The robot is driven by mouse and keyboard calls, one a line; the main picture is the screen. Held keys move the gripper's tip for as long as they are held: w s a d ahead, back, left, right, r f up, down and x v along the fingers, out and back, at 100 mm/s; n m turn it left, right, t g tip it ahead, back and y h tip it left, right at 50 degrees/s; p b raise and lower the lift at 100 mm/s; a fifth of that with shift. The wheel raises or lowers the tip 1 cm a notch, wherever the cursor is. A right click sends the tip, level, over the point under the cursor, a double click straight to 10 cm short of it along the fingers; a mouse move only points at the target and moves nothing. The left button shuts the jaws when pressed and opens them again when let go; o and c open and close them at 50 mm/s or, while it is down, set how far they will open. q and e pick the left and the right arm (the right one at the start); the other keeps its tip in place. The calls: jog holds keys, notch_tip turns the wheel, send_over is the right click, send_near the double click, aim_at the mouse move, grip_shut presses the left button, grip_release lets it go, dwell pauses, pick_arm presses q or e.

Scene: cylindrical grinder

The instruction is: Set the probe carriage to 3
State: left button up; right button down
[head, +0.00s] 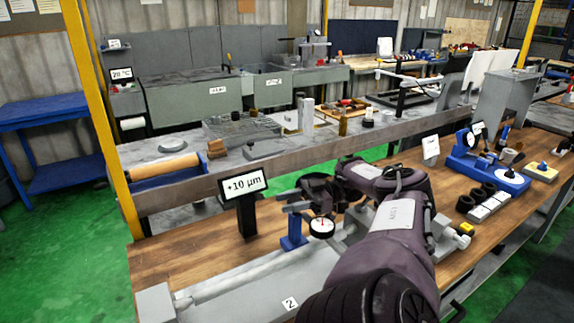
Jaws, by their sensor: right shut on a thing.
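The probe carriage (293,232) is a blue upright block with a grey top and a round white dial gauge (322,227) at its side. It stands by a long grey bar (245,277) on a light grey bed. My right gripper (299,197) is at the top of the carriage and shut on it; the fingers are small and partly hidden by my own wrist. A plate marked "2" (290,303) lies on the bed in front of the carriage. No "3" mark is visible; my right arm covers the bed to the right. My left gripper is out of view.
A black display (244,186) reading "+10 µm" stands behind the bed, left of the carriage. A blue fixture (487,165), dark rings and grey blocks (489,206) sit on the wooden bench at right. A grey rail (200,188) runs behind the bench.

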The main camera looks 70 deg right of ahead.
jog(key=c, duration=0.9)
grip_release()
jog(key=shift+o, duration=0.2)
notch_tip(320, 180, up, 20)
jog(key=p, duration=1.7)
